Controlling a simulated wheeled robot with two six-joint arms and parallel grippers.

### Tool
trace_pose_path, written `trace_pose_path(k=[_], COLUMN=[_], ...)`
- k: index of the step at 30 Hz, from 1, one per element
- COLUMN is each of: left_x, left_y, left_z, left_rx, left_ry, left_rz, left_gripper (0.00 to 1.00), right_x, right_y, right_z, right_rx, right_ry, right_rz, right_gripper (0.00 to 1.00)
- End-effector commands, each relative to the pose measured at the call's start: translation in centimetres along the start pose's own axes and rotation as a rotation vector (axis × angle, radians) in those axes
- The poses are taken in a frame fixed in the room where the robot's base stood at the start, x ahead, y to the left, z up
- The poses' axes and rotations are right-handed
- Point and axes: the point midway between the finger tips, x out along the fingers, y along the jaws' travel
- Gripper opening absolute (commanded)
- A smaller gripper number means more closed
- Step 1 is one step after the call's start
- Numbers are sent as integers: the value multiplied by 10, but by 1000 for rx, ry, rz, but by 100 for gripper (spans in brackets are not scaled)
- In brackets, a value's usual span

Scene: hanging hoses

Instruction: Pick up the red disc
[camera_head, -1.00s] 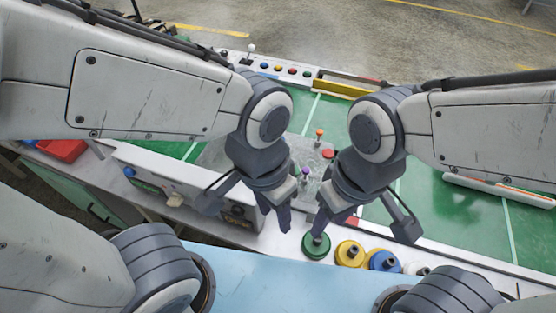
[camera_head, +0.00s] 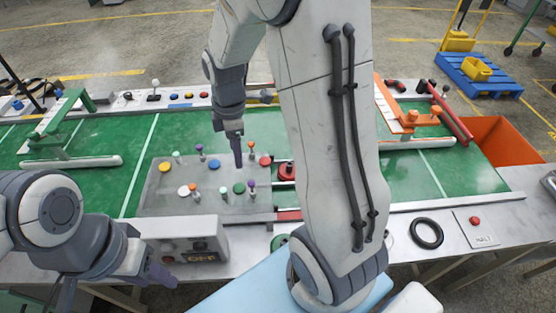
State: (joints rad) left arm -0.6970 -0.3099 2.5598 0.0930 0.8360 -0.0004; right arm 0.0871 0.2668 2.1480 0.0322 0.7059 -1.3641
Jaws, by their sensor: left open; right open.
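A flat red spot (camera_head: 265,161) lies at the right end of the grey board (camera_head: 160,200). Just right of it, a thicker red disc (camera_head: 285,172) rests beside the board, partly hidden behind my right arm. My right gripper (camera_head: 237,155) points down over the board's far right part, left of both red things. It is open and holds nothing I can see; its fingers line up in this view. My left gripper (camera_head: 115,282) is open at the lower left, in front of the board, near the grey box.
The board carries several coloured spots and small pegs. The grey box (camera_head: 190,243) stands in front of it. A green disc (camera_head: 278,242) shows beside my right arm. A black ring (camera_head: 426,233) lies at the front right. An orange bin (camera_head: 500,140) is farther right.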

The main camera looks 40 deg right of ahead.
Motion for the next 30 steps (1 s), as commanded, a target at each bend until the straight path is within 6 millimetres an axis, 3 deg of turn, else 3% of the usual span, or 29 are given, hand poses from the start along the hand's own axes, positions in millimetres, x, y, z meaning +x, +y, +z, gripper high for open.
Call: trace_pose_path(k=[1, 3, 6, 10, 14, 21, 30], left_x=[-2, -2, -3, -4, -5, -8, -17], left_y=[0, 0, 0, 0, 0, 1, 1], left_z=[0, 0, 0, 0, 0, 0, -1], left_rx=[0, 0, 0, 0, 0, 0, 0], left_ry=[0, 0, 0, 0, 0, 0, 0], left_rz=[0, 0, 0, 0, 0, 0, 0], left_gripper=[48, 48, 48, 48, 48, 48, 48], right_x=[13, 27, 45, 59, 73, 109, 136], right_y=[21, 40, 57, 65, 66, 65, 61], right_z=[33, 70, 116, 153, 166, 166, 168], right_rx=[-43, -131, -232, -317, -353, -358, -357], right_ry=[-7, -13, -18, -21, -21, -21, -20], right_rz=[-9, -12, -16, -19, -23, -24, -25], right_gripper=[64, 64, 64, 64, 64, 64, 64])
